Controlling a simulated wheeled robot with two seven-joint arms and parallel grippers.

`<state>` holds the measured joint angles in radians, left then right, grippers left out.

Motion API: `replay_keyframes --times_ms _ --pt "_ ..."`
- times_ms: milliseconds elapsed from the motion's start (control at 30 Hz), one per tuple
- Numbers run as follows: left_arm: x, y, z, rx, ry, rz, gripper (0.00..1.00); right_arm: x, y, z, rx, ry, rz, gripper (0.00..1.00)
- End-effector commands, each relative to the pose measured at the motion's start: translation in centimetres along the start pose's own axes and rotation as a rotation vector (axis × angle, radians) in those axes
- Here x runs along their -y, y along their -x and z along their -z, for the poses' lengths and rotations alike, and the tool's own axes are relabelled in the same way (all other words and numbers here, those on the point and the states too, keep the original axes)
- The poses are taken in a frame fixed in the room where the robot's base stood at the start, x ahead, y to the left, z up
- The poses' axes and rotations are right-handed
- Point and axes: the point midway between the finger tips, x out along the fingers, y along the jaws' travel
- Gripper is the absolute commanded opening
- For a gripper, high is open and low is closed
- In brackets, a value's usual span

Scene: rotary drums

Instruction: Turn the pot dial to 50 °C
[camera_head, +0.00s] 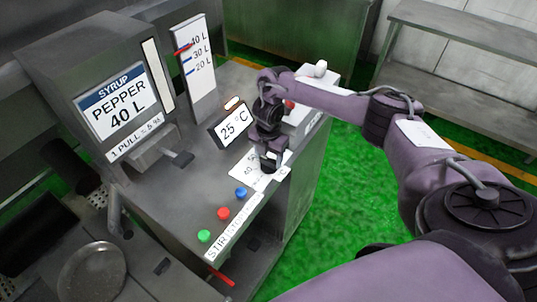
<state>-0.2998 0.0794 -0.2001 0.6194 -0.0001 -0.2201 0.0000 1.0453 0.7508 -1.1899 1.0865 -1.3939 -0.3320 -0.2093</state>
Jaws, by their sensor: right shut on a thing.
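The temperature display (234,126) reads 25 °C and stands on the grey machine top. The white dial plate (247,170) lies in front of it, with a partly readable "40" mark. My right gripper (268,166) points down at the right part of this plate. It is shut on the pot dial, which the gripper mostly hides, so I cannot read where the dial points. My right arm reaches in from the right. My left gripper is not in view.
A syrup dispenser (117,100) reads PEPPER 40 L. A level gauge (195,68) stands behind. Green, red and blue buttons (223,213) line the front edge by a STIR label. A white box (318,88) sits behind my right forearm. Green floor lies right.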

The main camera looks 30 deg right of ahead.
Motion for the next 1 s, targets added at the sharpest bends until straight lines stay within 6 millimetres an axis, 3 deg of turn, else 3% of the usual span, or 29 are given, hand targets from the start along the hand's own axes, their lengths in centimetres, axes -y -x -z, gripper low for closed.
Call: replay_keyframes --times_ms 633,667,800,1000 --pt "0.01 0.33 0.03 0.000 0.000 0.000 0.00 -0.18 0.25 -0.27 0.005 -0.054 -0.006 0.34" --pt "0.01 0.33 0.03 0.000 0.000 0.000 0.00 -0.18 0.25 -0.27 0.006 -0.053 -0.006 0.59" --pt "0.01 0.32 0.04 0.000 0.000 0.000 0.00 -0.13 0.20 -0.21 0.004 -0.052 -0.005 0.77" --pt "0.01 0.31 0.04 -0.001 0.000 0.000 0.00 -0.07 0.09 -0.11 0.002 -0.051 -0.002 0.78"
